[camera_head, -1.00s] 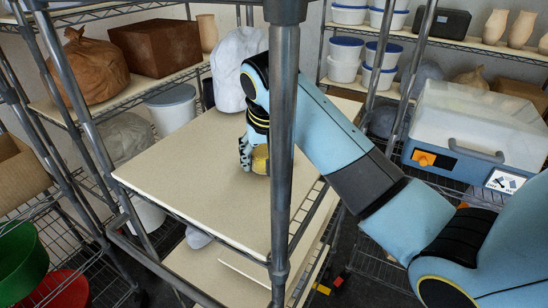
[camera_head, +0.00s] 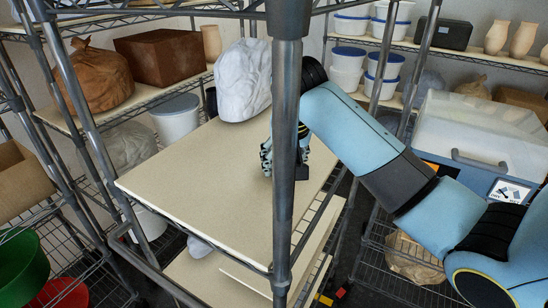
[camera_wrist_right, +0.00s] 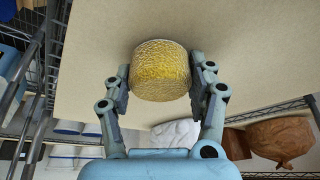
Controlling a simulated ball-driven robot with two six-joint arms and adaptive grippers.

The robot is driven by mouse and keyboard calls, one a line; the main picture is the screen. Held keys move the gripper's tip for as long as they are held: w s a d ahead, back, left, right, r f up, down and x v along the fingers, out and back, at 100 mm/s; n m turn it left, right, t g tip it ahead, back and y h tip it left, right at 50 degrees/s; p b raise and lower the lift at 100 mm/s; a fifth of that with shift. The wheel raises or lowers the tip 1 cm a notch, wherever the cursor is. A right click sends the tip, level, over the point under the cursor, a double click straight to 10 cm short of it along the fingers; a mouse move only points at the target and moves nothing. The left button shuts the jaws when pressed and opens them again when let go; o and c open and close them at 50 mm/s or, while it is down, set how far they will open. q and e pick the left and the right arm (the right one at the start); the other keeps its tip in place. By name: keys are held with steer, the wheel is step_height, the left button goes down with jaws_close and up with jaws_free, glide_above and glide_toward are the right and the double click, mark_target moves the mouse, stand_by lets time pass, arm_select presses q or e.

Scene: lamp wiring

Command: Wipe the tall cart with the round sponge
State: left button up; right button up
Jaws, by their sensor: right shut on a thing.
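The tall cart has dark metal posts and a pale beige shelf board (camera_head: 200,185), with a lower board (camera_head: 235,275) beneath it. My right gripper (camera_head: 267,160) is over the right part of the upper board, partly behind the near post (camera_head: 286,120). In the right wrist view my right gripper (camera_wrist_right: 160,85) is shut on the round yellow sponge (camera_wrist_right: 160,72), one finger on each side. The sponge's flat face is toward the board; I cannot tell whether it touches. In the head view the sponge is hidden. My left gripper is not in view.
A white lumpy bag (camera_head: 243,80) is at the board's far corner. The near post stands between my head camera and my right gripper. Racks with a brown sack (camera_head: 88,82), a brown box (camera_head: 162,53) and tubs stand around. The board's left and middle are clear.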

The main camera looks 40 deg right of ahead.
steer(key=shift+s+d, duration=0.3)
steer(key=shift+s, duration=0.45)
steer(key=shift+s+d, duration=0.3)
steer(key=shift+s, duration=0.4)
steer(key=shift+s+d, duration=0.3)
steer(key=shift+s, duration=0.45)
steer(key=shift+w+a, duration=0.3)
steer(key=shift+w, duration=0.15)
steer(key=shift+w+a+r, duration=0.1)
steer(key=shift+w+a, duration=0.3)
steer(key=shift+w, duration=0.65)
steer(key=shift+w+a+f, duration=0.1)
steer(key=shift+w+a, duration=0.3)
steer(key=shift+w, duration=0.6)
steer(key=shift+w+a+r, duration=0.1)
steer(key=shift+w+a, duration=0.3)
steer(key=shift+w, duration=0.65)
steer(key=shift+r, duration=3)
